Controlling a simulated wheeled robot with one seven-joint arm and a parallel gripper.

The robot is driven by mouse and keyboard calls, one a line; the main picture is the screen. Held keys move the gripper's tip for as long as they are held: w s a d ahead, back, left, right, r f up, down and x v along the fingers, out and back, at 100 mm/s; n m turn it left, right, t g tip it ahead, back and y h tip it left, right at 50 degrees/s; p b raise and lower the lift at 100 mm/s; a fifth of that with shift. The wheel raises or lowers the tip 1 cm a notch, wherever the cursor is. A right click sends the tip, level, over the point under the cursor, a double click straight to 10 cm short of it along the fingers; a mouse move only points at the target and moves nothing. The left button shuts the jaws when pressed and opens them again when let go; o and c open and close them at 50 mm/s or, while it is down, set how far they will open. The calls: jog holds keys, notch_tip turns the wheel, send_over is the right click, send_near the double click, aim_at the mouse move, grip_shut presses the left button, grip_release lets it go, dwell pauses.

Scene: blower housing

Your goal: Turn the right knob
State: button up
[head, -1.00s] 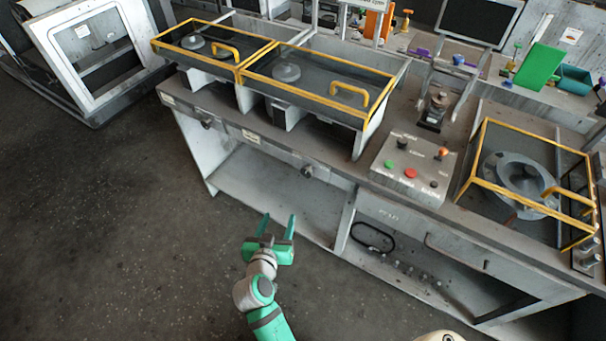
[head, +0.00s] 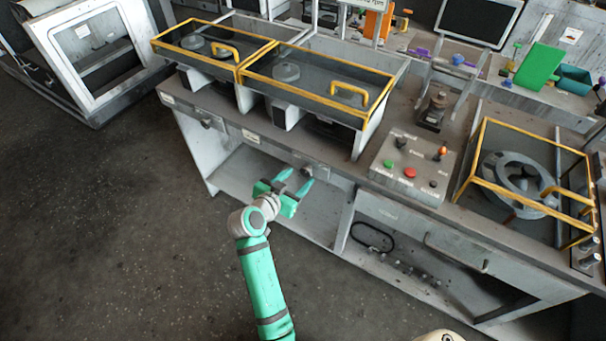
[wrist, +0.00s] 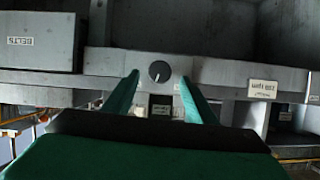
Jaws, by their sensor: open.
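The right knob (head: 306,171) sits on the front rail of the bench, largely hidden behind my fingers in the head view. In the wrist view the dark round knob (wrist: 159,71) with a light pointer line lies between my two fingertips, ahead of them. A second, left knob (head: 207,124) is farther left on the same rail. My gripper (head: 296,178) is open and empty, its green fingers pointing at the rail. In the wrist view my gripper (wrist: 160,85) has one finger on each side of the knob; contact cannot be seen.
Above the rail are yellow-framed covers (head: 321,101). A control box (head: 413,168) with coloured buttons stands to the right on the bench. Below the rail is an open shelf (head: 250,180). A label plate (wrist: 262,90) is beside the knob in the wrist view. The floor at left is clear.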

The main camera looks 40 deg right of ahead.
aim_at(306, 173)
jog(key=x, duration=0.3)
jog(key=shift+w+d+f, duration=0.1)
jog(key=shift+w+d, duration=0.05)
jog(key=shift+w, duration=0.05)
jog(key=shift+w+d+f, duration=0.1)
jog(key=shift+d+f, duration=0.05)
jog(key=shift+d, duration=0.35)
jog(key=shift+s, duration=0.2)
jog(key=c, duration=1.1)
